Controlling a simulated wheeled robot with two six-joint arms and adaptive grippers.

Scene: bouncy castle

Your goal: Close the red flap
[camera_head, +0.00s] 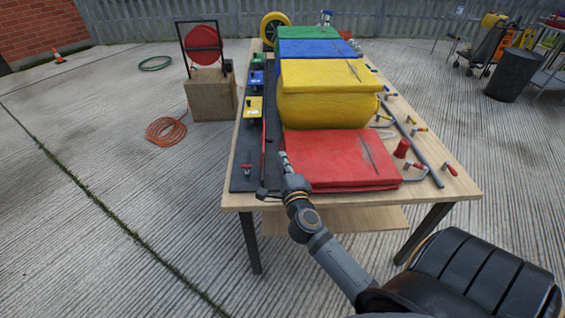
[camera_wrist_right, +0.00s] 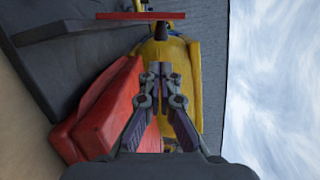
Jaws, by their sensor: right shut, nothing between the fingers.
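The red flap (camera_head: 342,157) is the top of a low, soft red block at the near end of the table. It lies roughly level, with a dark crease near its right side. In the right wrist view the red block (camera_wrist_right: 98,112) shows at the left in layers; I cannot tell whether the flap is fully down. My right gripper (camera_head: 284,158) is shut and empty by the block's left edge; I cannot tell whether it touches. It also shows in the wrist view (camera_wrist_right: 160,75), with yellow behind it. My left gripper is not in view.
A taller yellow block (camera_head: 325,100) stands right behind the red one, then blue (camera_head: 318,50) and green blocks. A dark panel (camera_head: 246,140) with a red handle (camera_head: 247,169) runs along the left. Small red-handled pieces and a grey bar (camera_head: 412,143) lie at the right.

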